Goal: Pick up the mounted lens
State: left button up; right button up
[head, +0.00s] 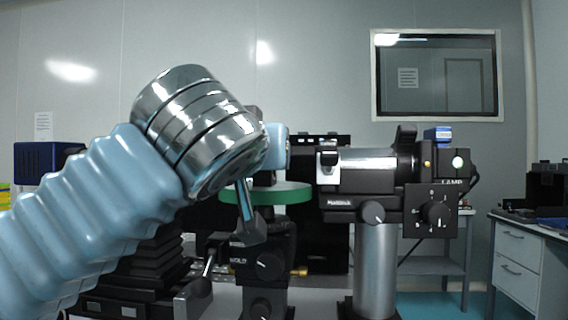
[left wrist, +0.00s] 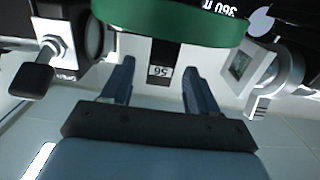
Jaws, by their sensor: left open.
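A green disc-shaped piece (head: 285,193) stands on a black mount in the middle of the head view, partly behind my left wrist. I take it for the mounted lens, but cannot be sure. In the left wrist view its green rim (left wrist: 170,18) crosses the top, with upside-down white lettering. Below the rim hangs a black part with a white number label (left wrist: 159,71). My left gripper (left wrist: 158,67) is open; its two blue fingers point toward the green piece, with the label showing between them. No contact is visible. In the head view my wrist hides most of this gripper.
A black lamp unit (head: 436,170) on a metal post (head: 376,265) stands just right of the green piece. A lever with a black knob (left wrist: 32,79) lies left of my fingers in the wrist view, and a silver-framed part (left wrist: 240,66) lies right.

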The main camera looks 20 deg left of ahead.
pick_arm(q)
jog(key=p+x, duration=0.1)
jog(key=x, duration=0.5)
jog(key=shift+w, duration=0.2)
grip_shut()
